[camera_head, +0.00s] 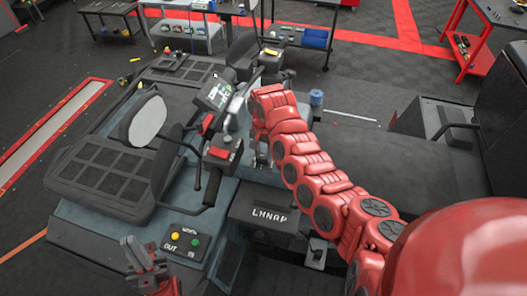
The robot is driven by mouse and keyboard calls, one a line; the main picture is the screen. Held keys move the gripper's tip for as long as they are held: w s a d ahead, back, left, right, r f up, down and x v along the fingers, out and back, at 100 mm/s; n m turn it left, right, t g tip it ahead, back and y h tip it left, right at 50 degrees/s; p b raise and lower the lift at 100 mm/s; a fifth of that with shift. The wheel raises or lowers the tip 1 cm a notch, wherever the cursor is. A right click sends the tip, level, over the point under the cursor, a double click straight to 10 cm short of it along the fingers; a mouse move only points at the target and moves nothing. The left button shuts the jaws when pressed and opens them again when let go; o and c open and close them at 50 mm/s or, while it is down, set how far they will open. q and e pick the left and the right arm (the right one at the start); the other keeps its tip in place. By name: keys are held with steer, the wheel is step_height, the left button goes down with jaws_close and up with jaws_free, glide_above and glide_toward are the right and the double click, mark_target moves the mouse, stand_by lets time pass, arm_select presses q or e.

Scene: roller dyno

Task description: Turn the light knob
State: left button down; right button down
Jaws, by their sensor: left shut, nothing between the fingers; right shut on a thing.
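My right arm reaches in from the lower right, and its gripper (257,138) is at the right side of the vehicle's handlebar area, beside the tilted display (215,95). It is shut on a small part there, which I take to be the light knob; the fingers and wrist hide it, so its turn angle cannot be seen. My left gripper (146,258) is low at the left, shut and empty, in front of a panel with a yellow and a green button (185,239) marked OUT.
A round mirror (148,120) on a stalk and black bars stand left of the display. A red-topped switch box (225,148) is close to the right gripper. A dark box labelled LHNAP (266,214) lies below. Tool carts (180,28) stand at the back.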

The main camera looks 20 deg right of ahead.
steer(key=shift+f+n+b, duration=0.2)
steer(key=shift+n+b, duration=0.3)
steer(key=shift+b, duration=0.5)
steer(key=n+b, duration=0.2)
steer(key=shift+b, duration=0.3)
steer(key=shift+r+n+b, duration=0.15)
steer(key=shift+n+b, duration=0.15)
steer(key=shift+n, duration=0.7)
steer(key=shift+d+n+b, duration=0.1)
steer(key=shift+n+b, duration=0.45)
steer(key=shift+n, duration=1.25)
steer(key=shift+r, duration=0.1)
steer(key=c, duration=0.5)
jaws_free()
